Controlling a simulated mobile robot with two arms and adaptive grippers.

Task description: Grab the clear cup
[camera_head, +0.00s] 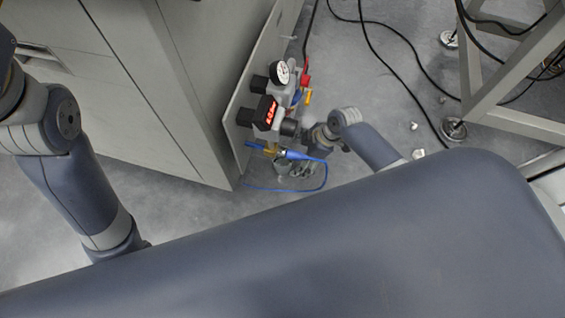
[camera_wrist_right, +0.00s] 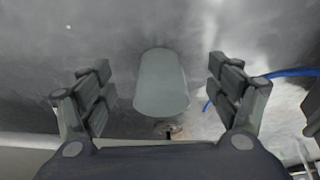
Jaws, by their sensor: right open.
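The clear cup (camera_wrist_right: 162,85) shows in the right wrist view as a smooth grey-green, see-through shape. It sits between the two fingers of my right gripper (camera_wrist_right: 163,78), with a visible gap on each side. The gripper is open and holds nothing. In the head view the cup (camera_head: 281,166) looks small, below the pneumatic unit by the cabinet corner. There my right gripper is small and hard to make out among the parts near the cup. My left arm comes in at the left of the head view, but its gripper is out of sight.
A pneumatic unit (camera_head: 270,112) with a dial and red display is fixed to the grey cabinet (camera_head: 140,90) above the cup. A blue hose (camera_head: 326,178) loops beside the cup. Black cables (camera_head: 385,65) cross the floor. A metal frame (camera_head: 500,100) stands at the right.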

